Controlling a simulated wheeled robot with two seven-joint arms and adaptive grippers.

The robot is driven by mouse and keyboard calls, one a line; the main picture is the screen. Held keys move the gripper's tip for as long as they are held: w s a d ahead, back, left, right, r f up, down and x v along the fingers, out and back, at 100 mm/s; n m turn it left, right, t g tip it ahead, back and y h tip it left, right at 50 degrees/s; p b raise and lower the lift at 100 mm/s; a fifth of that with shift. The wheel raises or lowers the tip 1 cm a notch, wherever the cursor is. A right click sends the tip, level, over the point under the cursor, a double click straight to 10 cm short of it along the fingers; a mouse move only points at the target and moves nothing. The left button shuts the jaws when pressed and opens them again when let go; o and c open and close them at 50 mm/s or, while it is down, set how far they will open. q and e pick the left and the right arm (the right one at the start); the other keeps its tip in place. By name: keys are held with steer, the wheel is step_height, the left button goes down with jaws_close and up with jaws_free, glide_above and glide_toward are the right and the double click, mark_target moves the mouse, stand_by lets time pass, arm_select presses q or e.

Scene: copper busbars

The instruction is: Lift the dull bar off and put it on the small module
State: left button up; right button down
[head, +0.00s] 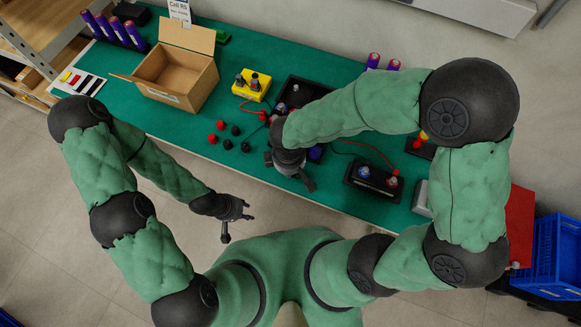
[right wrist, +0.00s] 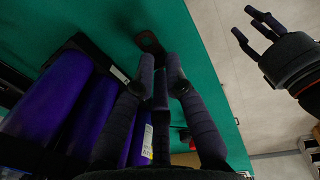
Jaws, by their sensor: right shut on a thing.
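My right gripper (head: 290,172) is over the front part of the green bench, and my arm hides much of what is under it. In the right wrist view its fingers (right wrist: 161,75) are closed together. A dark, flat piece with a rounded end (right wrist: 150,42) shows just past the fingertips; it looks like the dull bar, mostly hidden. Purple cells (right wrist: 55,95) in a black holder lie beside the fingers. The small module (head: 373,181), a black tray with blue and red terminals, is right of this gripper. My left gripper (head: 235,217) is open and empty, off the bench's front edge.
An open cardboard box (head: 176,70) stands at the back left. A yellow block (head: 252,85) and a black tray (head: 300,92) are behind my right gripper. Loose red and black caps (head: 232,130) lie left of it. Thin wires cross the bench. A blue crate (head: 552,255) is at far right.

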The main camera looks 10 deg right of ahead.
steer(key=shift+f+b, duration=0.5)
steer(key=shift+f+b, duration=0.3)
steer(key=c, duration=1.2)
jaws_free()
step_height(320, 180, up, 6)
steer(key=p, duration=0.5)
steer(key=shift+r, duration=0.1)
